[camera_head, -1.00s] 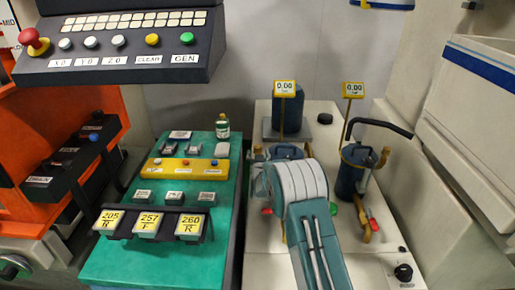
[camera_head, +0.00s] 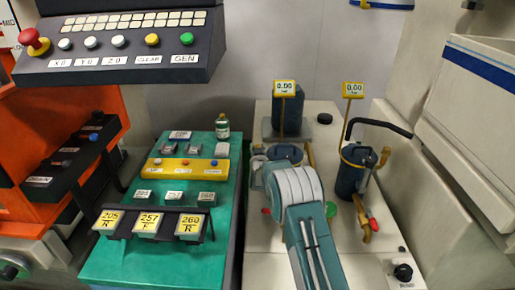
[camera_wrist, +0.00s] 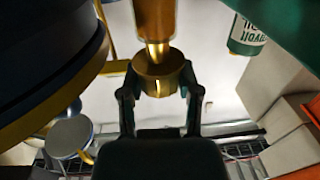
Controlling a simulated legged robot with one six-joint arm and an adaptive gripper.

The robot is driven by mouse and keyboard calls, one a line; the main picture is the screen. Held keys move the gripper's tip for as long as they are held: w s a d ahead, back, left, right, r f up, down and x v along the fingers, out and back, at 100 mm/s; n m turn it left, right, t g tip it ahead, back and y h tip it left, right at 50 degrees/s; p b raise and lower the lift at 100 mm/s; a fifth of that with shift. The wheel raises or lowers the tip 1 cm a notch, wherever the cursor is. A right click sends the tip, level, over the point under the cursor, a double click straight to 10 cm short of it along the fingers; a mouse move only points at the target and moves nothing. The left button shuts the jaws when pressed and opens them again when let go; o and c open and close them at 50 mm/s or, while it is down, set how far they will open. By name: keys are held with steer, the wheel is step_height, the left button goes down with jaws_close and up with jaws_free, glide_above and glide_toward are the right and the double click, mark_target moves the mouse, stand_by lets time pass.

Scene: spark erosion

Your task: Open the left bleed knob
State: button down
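In the wrist view a round brass knob (camera_wrist: 158,72) sits below a copper-coloured stem. My gripper (camera_wrist: 158,80) has one dark finger on each side of it, and both fingertips appear to touch its sides. In the head view the left blue canister (camera_head: 285,151) stands behind my arm under a 0.00 gauge sign (camera_head: 285,87); my arm covers most of it. My gripper and the knob are hidden there behind my wrist. The right blue canister (camera_head: 351,178) stands apart to the right, with a red-tipped brass lever (camera_head: 373,225) below it.
A green bench (camera_head: 110,262) with buttons and yellow number displays stands left of the white unit (camera_head: 270,262). A small green bottle (camera_head: 222,127) stands at its back edge. A black curved handle (camera_head: 380,124) juts out above the right canister. A large dark round body (camera_wrist: 45,50) fills the wrist view's upper left.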

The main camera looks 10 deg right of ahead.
steer(key=shift+n+y, duration=0.4)
steer(key=shift+y, duration=0.2)
steer(key=shift+r+n+y, duration=0.1)
steer(key=shift+n+y, duration=0.9)
steer(key=shift+y, duration=0.6)
steer(key=shift+c, duration=1.5)
jaws_free()
steer(key=s+d, duration=0.1)
steer(key=s, duration=1)
steer(key=shift+s+d, duration=0.25)
steer(key=shift+s, duration=0.1)
